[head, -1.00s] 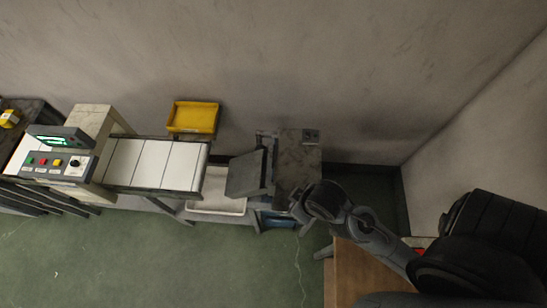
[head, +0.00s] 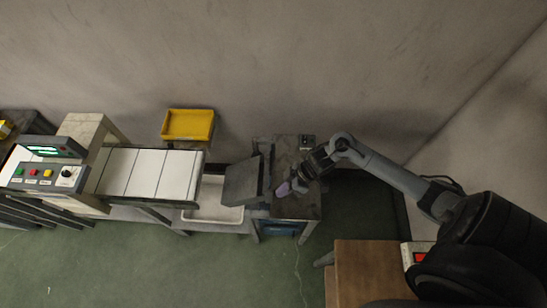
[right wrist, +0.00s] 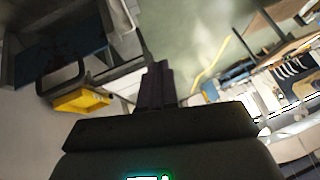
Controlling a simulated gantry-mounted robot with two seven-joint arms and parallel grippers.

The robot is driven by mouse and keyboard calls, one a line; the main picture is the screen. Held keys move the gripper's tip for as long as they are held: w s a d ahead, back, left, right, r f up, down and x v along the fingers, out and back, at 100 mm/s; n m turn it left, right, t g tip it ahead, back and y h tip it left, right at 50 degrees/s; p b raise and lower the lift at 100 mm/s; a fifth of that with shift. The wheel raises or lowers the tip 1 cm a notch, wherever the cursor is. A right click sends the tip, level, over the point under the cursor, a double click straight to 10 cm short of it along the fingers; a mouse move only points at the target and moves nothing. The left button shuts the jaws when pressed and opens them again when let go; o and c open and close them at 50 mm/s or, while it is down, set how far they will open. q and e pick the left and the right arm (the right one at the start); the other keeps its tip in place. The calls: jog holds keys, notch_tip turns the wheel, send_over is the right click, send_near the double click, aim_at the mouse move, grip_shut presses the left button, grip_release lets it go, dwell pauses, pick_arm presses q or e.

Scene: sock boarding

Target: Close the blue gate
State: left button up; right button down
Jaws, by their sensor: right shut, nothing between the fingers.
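In the head view, a blue box-like part (head: 283,229) shows below the dark stand (head: 305,200) at the conveyor's right end. A tilted grey panel (head: 243,181) is at the stand's left side. In the right wrist view, a dark blue surface (right wrist: 85,40) shows at upper left behind a black frame. I cannot tell which of these is the gate. My right gripper (head: 284,188) is shut and empty over the stand, just right of the grey panel; contact cannot be told. Its shut fingers also show in the right wrist view (right wrist: 156,85). My left gripper is out of view.
A white conveyor (head: 150,173) and control panel (head: 45,174) lie to the left. A yellow bin (head: 188,124) stands behind, and a white tray (head: 213,214) lies low beside the stand. A wooden table (head: 370,270) is at front right. Green floor in front is open.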

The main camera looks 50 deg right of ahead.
jog(key=w+d+r+t+h, duration=0.1)
jog(key=w+d+r, duration=0.3)
jog(key=w+d, duration=0.15)
jog(key=w+d+r+h, duration=0.1)
jog(key=w+d+r, duration=0.2)
jog(key=w+d, duration=0.3)
notch_tip(320, 180, down, 11)
jog(key=w+a, duration=0.1)
jog(key=a, duration=0.1)
jog(key=shift+w+a+f+n, duration=0.15)
jog(key=shift+w+a+n, duration=0.1)
jog(key=shift+w+n, duration=0.15)
